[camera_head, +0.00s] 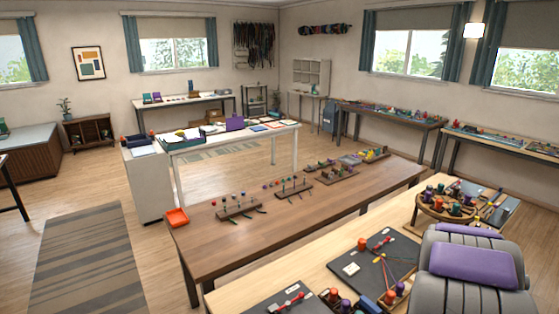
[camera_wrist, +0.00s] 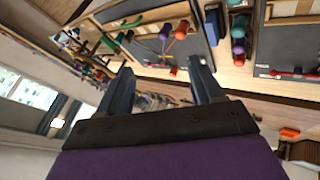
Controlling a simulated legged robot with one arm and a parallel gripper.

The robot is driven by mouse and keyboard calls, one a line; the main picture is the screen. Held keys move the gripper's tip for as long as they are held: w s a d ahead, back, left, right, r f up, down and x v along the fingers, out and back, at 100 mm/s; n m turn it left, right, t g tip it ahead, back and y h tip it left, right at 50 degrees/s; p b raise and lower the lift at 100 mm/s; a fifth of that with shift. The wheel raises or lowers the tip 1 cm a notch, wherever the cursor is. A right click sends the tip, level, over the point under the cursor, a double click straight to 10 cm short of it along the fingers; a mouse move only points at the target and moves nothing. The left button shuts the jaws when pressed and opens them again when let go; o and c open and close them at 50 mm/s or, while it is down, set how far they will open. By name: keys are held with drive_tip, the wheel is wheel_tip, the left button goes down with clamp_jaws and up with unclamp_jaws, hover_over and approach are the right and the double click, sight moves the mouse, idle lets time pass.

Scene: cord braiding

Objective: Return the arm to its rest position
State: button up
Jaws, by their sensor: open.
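My gripper (camera_wrist: 160,66) shows in the wrist view with its two dark fingers apart and nothing between them. The wrist view is turned over, with the worktable at the top and a window at the left. Beyond the fingertips is a dark board (camera_wrist: 146,50) with cords and an orange spool (camera_wrist: 181,30). In the head view, grey and purple parts of my own body fill the lower right corner. I cannot make out the gripper fingers there.
A light worktable (camera_head: 318,262) in front holds dark boards (camera_head: 368,262) with cords, spools and a round wooden stand (camera_head: 447,207). Open floor (camera_head: 120,190) lies at the left.

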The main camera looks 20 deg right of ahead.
drive_tip(key=s+a+r+m+g+h, duration=0.1)
drive_tip(key=a+r+m+g, duration=0.1)
drive_tip(key=a+r, duration=0.55)
drive_tip(key=s+a+g+y, duration=0.1)
drive_tip(key=s+a+y, duration=0.1)
drive_tip(key=s+a, duration=0.5)
drive_tip(key=s+a+n+g+y+b, duration=0.1)
drive_tip(key=s+a, duration=0.5)
drive_tip(key=a, duration=1)
drive_tip(key=s+a+g+y+b, duration=0.1)
drive_tip(key=s+a+g+y, duration=0.2)
drive_tip(key=s+a, duration=0.4)
drive_tip(key=a, duration=0.5)
drive_tip(key=shift+s+a+n+y, duration=0.3)
drive_tip(key=shift+s, duration=0.05)
